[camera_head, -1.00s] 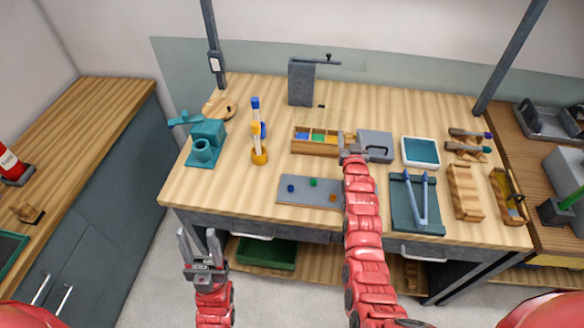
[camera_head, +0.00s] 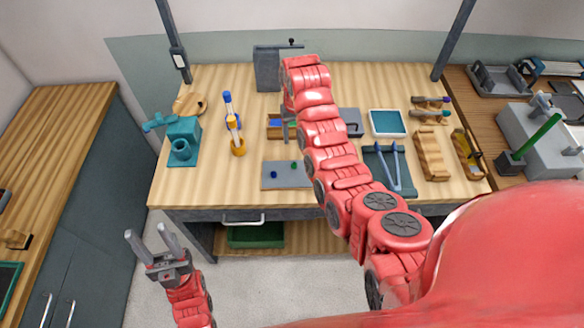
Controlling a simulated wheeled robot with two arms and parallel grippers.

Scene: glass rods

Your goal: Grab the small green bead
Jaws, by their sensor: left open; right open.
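The small green bead (camera_head: 294,165) lies on the grey mat (camera_head: 283,183) at the front middle of the workbench. A dark blue bead (camera_head: 274,174) lies to its left on the same mat. My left gripper (camera_head: 152,244) is open and empty, in front of the bench at the lower left. My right arm hides the right part of the mat.
The wooden box with coloured compartments (camera_head: 274,133) stands behind the mat, partly covered by my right arm. A dark tray with blue tongs (camera_head: 407,183) lies to the right.

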